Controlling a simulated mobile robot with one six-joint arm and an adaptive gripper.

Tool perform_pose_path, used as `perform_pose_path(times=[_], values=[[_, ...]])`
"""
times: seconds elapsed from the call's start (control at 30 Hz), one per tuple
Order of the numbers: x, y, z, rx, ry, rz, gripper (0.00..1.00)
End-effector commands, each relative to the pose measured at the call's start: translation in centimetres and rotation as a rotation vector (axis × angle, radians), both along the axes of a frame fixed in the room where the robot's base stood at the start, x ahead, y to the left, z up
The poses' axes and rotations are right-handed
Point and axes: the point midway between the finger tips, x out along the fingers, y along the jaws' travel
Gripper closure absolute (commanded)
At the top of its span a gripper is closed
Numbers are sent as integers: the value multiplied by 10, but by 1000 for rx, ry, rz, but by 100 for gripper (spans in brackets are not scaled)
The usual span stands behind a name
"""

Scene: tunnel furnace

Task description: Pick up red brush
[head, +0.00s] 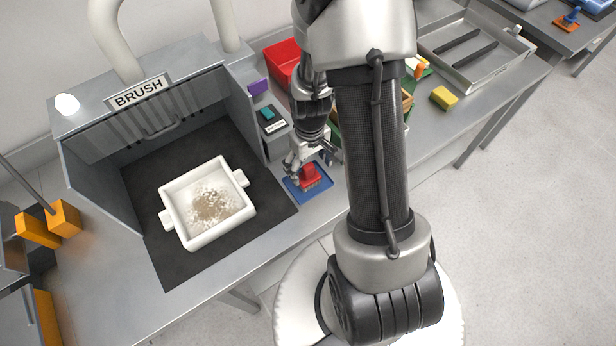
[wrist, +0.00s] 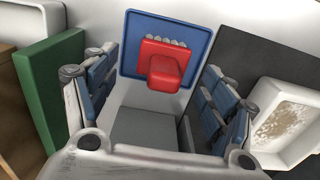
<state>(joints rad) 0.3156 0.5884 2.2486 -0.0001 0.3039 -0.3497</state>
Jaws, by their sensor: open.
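The red brush (head: 310,175) lies on a small blue mat (head: 296,192) on the bench, right of the dark brushing mat. In the wrist view the red brush (wrist: 163,66) sits on the blue mat (wrist: 134,72), with pale bristles along its far edge. My gripper (head: 312,160) is above the brush in the head view and partly hides it. In the wrist view my gripper (wrist: 158,95) is open, its blue-padded fingers spread to the left and right of the brush. Nothing is between the fingertips; whether they touch the mat cannot be told.
A white square dish (head: 176,221) with brownish powder stands on the dark mat (head: 172,268) under the BRUSH hood. A grey box with a label (head: 274,127) stands just behind the blue mat. A green bin (wrist: 52,85) is close to the left finger. A yellow sponge (head: 444,98) lies farther right.

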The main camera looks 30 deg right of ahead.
Motion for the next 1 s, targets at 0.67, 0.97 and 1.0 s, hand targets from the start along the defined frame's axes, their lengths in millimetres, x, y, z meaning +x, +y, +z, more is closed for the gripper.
perform_pose_path(times=[0.67, 0.97, 1.0], values=[[0, 4, -51, 0, 0, 0, 25], [0, 4, -51, 0, 0, 0, 45], [0, 4, -51, 0, 0, 0, 48]])
